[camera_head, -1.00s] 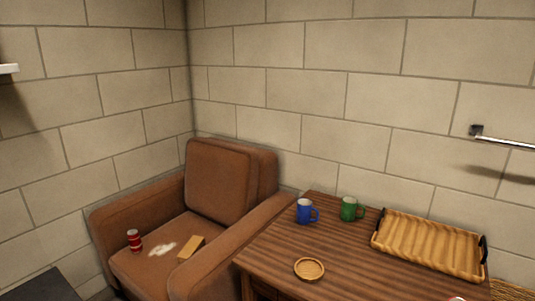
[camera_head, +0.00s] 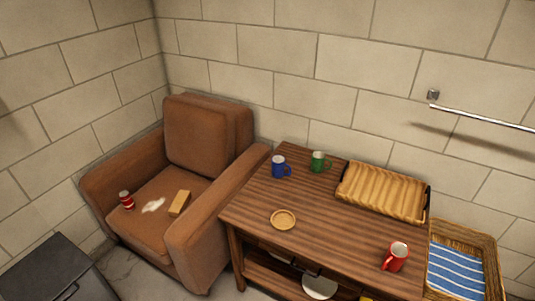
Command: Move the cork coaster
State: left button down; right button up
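The cork coaster (camera_head: 283,219) is a round, tan disc with a raised rim. It lies flat on the brown wooden table (camera_head: 330,238), near the table's front left part, with nothing on it. Neither of my grippers shows in the head view.
On the table stand a blue mug (camera_head: 279,167), a green mug (camera_head: 319,162), a red mug (camera_head: 396,256) and a wooden tray (camera_head: 382,192) with dark handles. A brown armchair (camera_head: 205,150) at the left holds a red can (camera_head: 126,200). A wicker basket (camera_head: 486,262) stands right.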

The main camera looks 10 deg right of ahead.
aim_at(282, 220)
jog(key=i+l, duration=0.15)
jog(key=i, duration=0.35)
jog(key=i+l, duration=0.15)
jog(key=i, duration=0.3)
